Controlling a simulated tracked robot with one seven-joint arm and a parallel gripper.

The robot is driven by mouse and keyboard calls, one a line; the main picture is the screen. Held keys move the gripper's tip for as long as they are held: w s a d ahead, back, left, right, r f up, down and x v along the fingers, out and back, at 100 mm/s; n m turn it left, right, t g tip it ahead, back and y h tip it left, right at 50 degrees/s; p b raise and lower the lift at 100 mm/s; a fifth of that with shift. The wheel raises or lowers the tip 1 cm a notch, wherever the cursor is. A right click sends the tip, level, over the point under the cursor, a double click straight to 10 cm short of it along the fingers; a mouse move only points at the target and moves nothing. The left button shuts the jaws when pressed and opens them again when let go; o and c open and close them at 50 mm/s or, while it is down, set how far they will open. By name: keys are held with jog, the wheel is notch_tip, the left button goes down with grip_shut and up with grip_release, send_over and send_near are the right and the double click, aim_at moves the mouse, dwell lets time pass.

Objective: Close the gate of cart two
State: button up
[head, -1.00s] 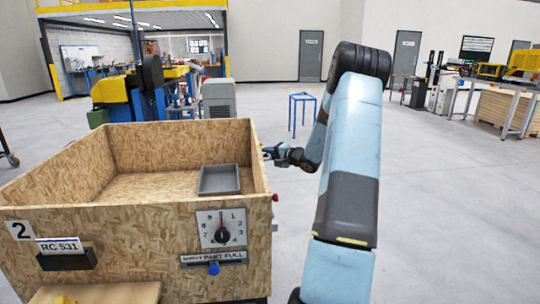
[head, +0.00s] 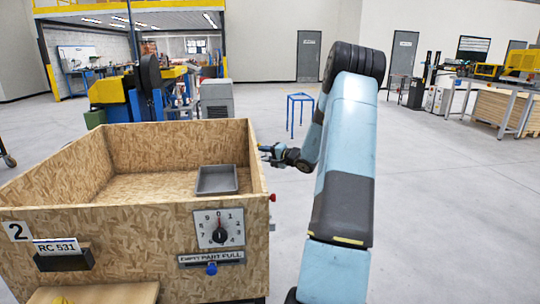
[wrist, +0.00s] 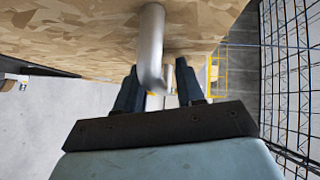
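Cart two (head: 130,222) is a chipboard box with a "2" label (head: 17,231) on its front, standing at the left of the head view. My gripper (head: 262,148) is beyond its right wall, near the far right corner. In the wrist view, a bent metal handle (wrist: 151,45) stands out from a chipboard panel (wrist: 75,35). My gripper's fingers (wrist: 158,85) are apart, with the handle between them. The left finger is close to the handle, and a gap shows at the right finger. I cannot tell which panel is the gate.
A grey tray (head: 217,180) lies inside the cart. The front bears a dial (head: 219,229) and a blue knob (head: 211,268). A blue stand (head: 300,108) is on the floor behind my arm.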

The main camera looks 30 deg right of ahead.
jog(key=shift+d, duration=0.1)
jog(key=v, duration=1.3)
jog(key=shift+s, duration=0.4)
jog(key=shift+r, duration=0.1)
jog(key=s+a+r+n+g+y, duration=0.25)
jog(key=a+r, duration=0.35)
jog(key=a, duration=0.4)
jog(key=s+a+r+n+g+y, duration=0.15)
jog(key=a+r+n+g, duration=0.35)
jog(key=a, duration=0.6)
jog(key=s+a+r+n+g+h, duration=0.1)
jog(key=s+a+r+g+h, duration=0.2)
jog(key=s+a, duration=0.75)
jog(key=s+a+r+n+h, duration=0.1)
jog(key=s+a+n+h, duration=0.1)
jog(key=s, duration=0.6)
jog(key=s+a+r+n+h, duration=0.1)
jog(key=s+h, duration=0.3)
jog(key=s, duration=0.5)
jog(key=shift+s+a+n+t+h, duration=0.25)
jog(key=shift+a+n+t+h, duration=0.1)
jog(key=shift+a, duration=0.1)
